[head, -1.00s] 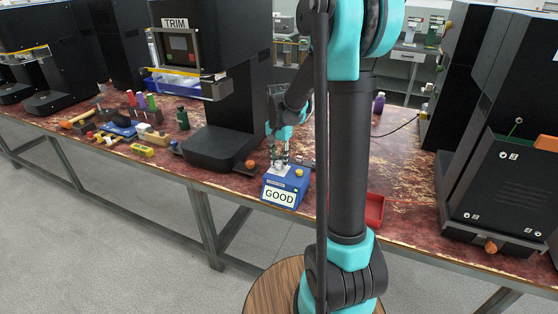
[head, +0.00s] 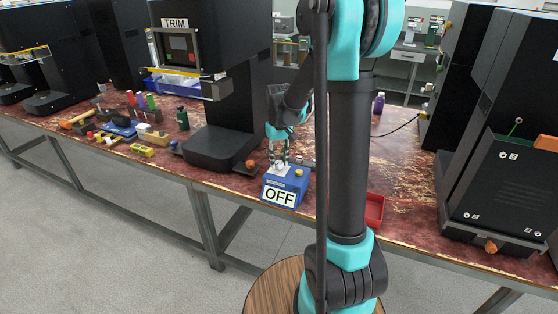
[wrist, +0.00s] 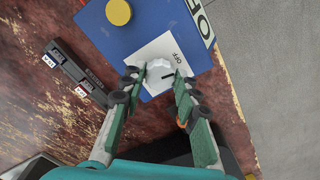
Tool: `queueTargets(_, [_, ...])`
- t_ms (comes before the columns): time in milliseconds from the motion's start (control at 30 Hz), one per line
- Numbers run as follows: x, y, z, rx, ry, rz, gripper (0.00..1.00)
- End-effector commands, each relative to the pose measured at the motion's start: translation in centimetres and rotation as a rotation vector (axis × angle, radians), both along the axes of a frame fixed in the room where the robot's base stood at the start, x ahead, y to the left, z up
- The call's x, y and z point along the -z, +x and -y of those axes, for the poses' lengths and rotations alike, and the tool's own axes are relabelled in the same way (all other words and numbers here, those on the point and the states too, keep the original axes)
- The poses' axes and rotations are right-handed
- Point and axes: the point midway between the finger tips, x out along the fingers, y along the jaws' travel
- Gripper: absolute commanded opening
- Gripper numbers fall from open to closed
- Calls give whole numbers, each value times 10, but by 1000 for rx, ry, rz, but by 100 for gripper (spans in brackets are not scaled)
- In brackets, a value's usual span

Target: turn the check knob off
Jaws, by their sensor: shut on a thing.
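The check knob is a white knob (wrist: 160,75) on a light plate on top of a blue box (head: 283,187). The box's front sign (head: 279,197) reads OFF. In the wrist view the word OFF is printed on the plate beside the knob, and a dark pointer mark shows near it. My gripper (wrist: 157,80) is shut on the knob, with one green-padded finger on each side. In the head view my gripper (head: 279,158) stands over the box, and the knob is partly hidden between its fingers.
A yellow button (wrist: 118,12) sits on the same box. A black machine labelled TRIM (head: 174,22) stands left of it, a red tray (head: 374,211) to the right. A dark block with labels (wrist: 77,73) lies beside the box. The table's front edge is close.

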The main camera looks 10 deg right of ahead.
Motion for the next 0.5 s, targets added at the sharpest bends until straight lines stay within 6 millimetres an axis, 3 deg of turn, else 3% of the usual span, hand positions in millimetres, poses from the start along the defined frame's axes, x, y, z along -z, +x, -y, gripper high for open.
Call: queueTargets(500, [0,1,0,-196,0,1,2])
